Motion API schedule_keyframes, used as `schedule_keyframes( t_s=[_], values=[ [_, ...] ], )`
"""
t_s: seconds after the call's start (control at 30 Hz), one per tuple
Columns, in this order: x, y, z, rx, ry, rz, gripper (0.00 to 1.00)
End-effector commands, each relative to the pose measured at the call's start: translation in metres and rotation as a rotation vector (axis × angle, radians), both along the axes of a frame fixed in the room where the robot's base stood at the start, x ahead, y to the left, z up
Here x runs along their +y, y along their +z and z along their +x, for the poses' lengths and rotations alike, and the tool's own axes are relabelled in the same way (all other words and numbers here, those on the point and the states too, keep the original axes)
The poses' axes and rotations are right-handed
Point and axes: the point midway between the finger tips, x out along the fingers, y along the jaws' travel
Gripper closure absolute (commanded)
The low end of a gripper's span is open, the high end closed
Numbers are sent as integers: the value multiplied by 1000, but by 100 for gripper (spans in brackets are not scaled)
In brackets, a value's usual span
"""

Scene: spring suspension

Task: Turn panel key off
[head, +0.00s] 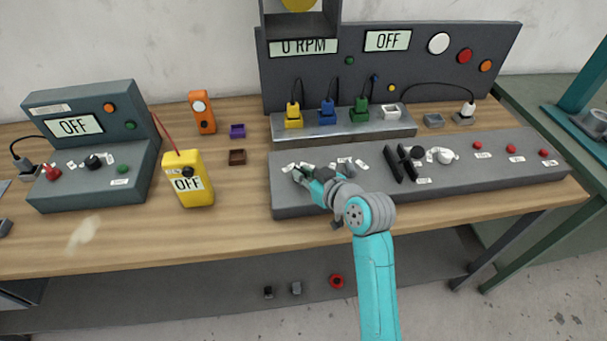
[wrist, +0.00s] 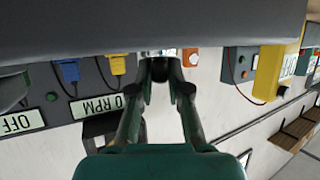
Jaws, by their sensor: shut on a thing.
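The long grey control panel (head: 520,168) lies along the front of the bench. My gripper (head: 301,174) reaches down to the left end of its top face. The fingertips are shut on a small part there, which I take to be the panel key. My gripper and wrist hide most of it in the head view. I cannot tell which way the key is turned.
The upright back panel (head: 420,70) shows "0 RPM" and "OFF". Coloured plugs stand on a grey strip (head: 345,127) behind my gripper. A yellow meter (head: 195,160) and a teal box (head: 140,165), both reading OFF, stand to the left. Black upright plates (head: 400,163) stand right of my wrist.

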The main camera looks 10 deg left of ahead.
Motion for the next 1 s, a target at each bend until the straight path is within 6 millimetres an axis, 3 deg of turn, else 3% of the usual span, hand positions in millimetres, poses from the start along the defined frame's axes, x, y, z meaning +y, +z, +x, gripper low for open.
schedule_keyframes(
  t_s=[0.7,0.73,0.8,1.0],
  values=[
    [-1,-2,1,4,70,-3,100],
    [-1,-2,1,4,70,-3,76],
    [-1,-2,1,4,70,-3,58],
    [-1,-1,1,3,70,-2,58]
  ],
)
